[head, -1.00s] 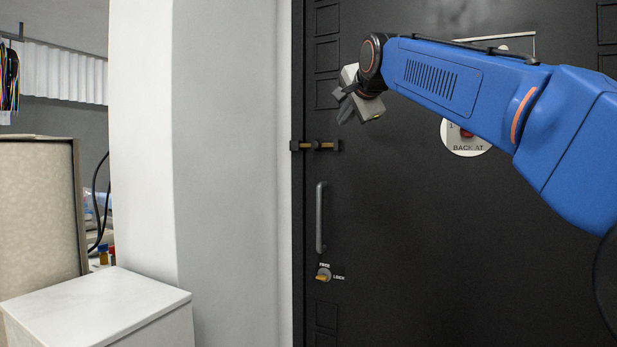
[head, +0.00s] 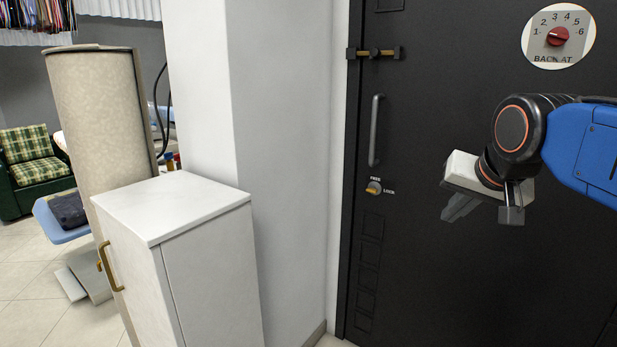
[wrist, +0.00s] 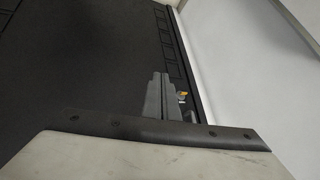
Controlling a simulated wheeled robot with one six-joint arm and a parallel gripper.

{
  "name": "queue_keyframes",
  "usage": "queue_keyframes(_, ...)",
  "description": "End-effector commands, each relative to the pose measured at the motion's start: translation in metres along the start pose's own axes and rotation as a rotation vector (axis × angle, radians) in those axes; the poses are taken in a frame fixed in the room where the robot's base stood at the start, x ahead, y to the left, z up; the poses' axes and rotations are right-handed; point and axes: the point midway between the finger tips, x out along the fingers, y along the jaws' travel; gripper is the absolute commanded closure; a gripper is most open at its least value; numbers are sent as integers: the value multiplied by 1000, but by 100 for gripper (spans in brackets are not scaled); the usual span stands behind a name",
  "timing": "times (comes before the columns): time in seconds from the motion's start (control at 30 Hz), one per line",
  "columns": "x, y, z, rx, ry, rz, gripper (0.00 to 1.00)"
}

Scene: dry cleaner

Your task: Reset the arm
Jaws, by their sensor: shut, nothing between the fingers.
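My gripper (head: 458,207) hangs in front of the black door in the head view, at the end of my blue arm. Its grey fingers point down and left, together, with nothing held. In the wrist view the shut fingers (wrist: 156,95) show above the pale gripper housing, against the dark door. The gripper appears clear of the door handle and the lock knob, which are to its left in the head view.
The black door (head: 440,270) has a bolt (head: 375,53), a vertical handle (head: 376,130), a FREE/LOCK knob (head: 374,188) and a red dial (head: 557,37). A white wall (head: 285,110) adjoins it. A white cabinet (head: 170,205) stands left; a green plaid armchair (head: 35,165) is farther back.

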Motion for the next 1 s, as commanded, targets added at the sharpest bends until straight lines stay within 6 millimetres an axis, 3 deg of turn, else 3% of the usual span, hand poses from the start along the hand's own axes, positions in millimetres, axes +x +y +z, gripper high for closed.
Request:
queue_keyframes(0.03,7,14,30,-43,-31,13,100)
queue_keyframes(0.2,32,55,122,-196,-136,42,100)
queue_keyframes(0.4,52,90,204,-331,-232,53,100)
queue_keyframes(0.6,60,103,235,-384,-270,53,100)
queue_keyframes(1.0,60,103,236,-387,-272,53,100)
